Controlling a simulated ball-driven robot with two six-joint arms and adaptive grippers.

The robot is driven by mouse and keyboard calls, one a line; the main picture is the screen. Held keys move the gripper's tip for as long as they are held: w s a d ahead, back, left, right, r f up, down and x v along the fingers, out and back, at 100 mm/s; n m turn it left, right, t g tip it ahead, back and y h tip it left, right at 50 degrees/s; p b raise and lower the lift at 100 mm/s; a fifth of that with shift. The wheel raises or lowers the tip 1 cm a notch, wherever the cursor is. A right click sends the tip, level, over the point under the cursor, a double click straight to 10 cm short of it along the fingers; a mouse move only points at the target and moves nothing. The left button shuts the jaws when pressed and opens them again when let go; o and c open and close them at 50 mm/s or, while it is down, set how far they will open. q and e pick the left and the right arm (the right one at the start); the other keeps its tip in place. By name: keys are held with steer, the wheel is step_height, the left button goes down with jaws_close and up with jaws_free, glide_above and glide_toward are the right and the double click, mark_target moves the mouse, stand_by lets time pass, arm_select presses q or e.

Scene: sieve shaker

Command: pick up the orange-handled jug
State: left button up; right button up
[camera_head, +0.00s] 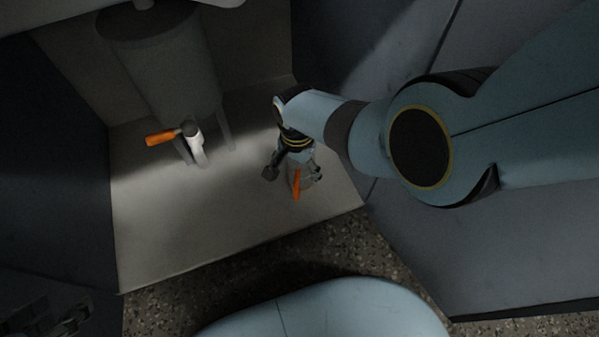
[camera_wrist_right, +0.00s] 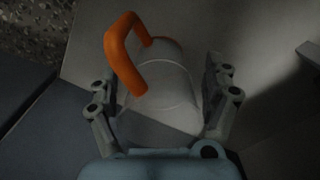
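The orange-handled jug (camera_wrist_right: 165,85) is pale and looks see-through, and its orange handle (camera_wrist_right: 127,55) points to the upper left in the right wrist view. In the head view its handle (camera_head: 297,184) shows just below my right gripper (camera_head: 292,174), which hides most of the body. In the right wrist view my right gripper (camera_wrist_right: 160,88) is open, with one finger on each side of the jug. A gap shows at the left finger; contact at the right one is unclear. My left gripper (camera_head: 55,318) is dark at the lower left corner, its fingers too dim to read.
A grey tank (camera_head: 165,65) on legs stands at the back left, with a white tap (camera_head: 194,140) and an orange tap handle (camera_head: 161,137). The pale floor panel (camera_head: 180,225) is clear between tap and jug. Dark walls rise at left and right.

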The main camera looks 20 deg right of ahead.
steer(key=c, duration=1)
steer(key=shift+r, duration=0.1)
